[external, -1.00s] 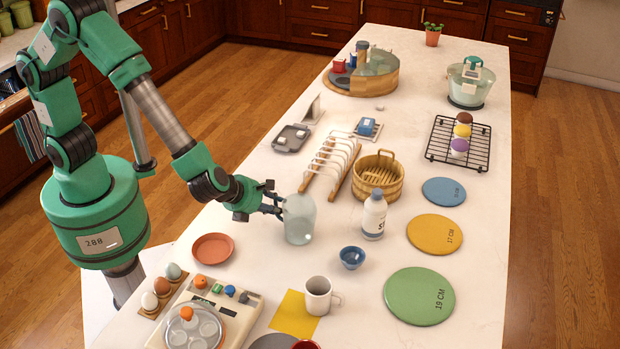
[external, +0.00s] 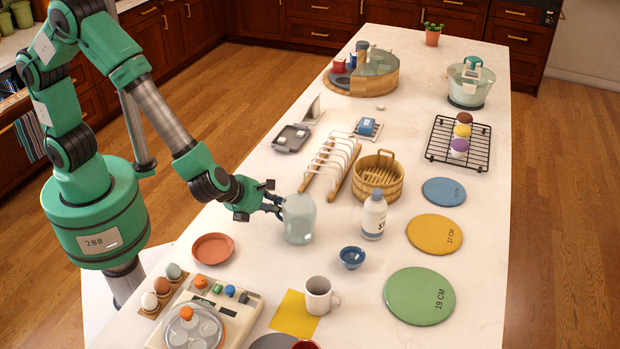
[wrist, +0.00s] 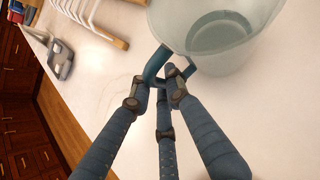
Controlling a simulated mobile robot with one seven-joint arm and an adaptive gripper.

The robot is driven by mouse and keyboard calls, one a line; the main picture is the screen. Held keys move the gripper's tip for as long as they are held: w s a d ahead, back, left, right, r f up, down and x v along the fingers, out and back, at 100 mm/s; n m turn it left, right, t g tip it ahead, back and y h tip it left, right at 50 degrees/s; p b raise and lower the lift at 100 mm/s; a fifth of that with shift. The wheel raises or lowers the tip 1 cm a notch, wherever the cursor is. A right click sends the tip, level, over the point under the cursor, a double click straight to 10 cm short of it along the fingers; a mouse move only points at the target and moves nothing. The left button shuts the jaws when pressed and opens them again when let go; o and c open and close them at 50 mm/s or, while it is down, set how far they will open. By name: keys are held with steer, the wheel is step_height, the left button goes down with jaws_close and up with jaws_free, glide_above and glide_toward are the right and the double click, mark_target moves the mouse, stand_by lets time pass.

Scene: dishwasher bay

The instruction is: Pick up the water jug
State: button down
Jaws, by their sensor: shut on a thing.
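The water jug (external: 299,220) is a translucent pale vessel standing on the white counter, near the middle of the external view. In the wrist view the jug (wrist: 215,38) is at the top, with what looks like water inside and a dark blue handle (wrist: 154,66) on the near side. My gripper (external: 274,203) is at the left side of the jug, level with its upper part. In the wrist view its blue jointed fingers (wrist: 165,88) are closed together at the handle. The exact contact of the fingertips is partly hidden. The jug looks upright and appears to rest on the counter.
A white bottle (external: 374,215) and a small blue bowl (external: 352,258) stand right of the jug. A wooden rack (external: 331,165) and a basket (external: 378,180) are behind it. An orange dish (external: 213,249) and a white mug (external: 318,296) are nearer the front.

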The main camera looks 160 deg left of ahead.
steer(key=shift+r, duration=0.4)
steer(key=shift+r+p, duration=0.6)
steer(key=shift+r, duration=0.9)
steer(key=s+d+r+p, duration=0.1)
steer(key=s+d, duration=0.8)
steer(key=d, duration=0.4)
steer(key=shift+s+r+p, duration=0.1)
steer(key=shift+p, duration=0.2)
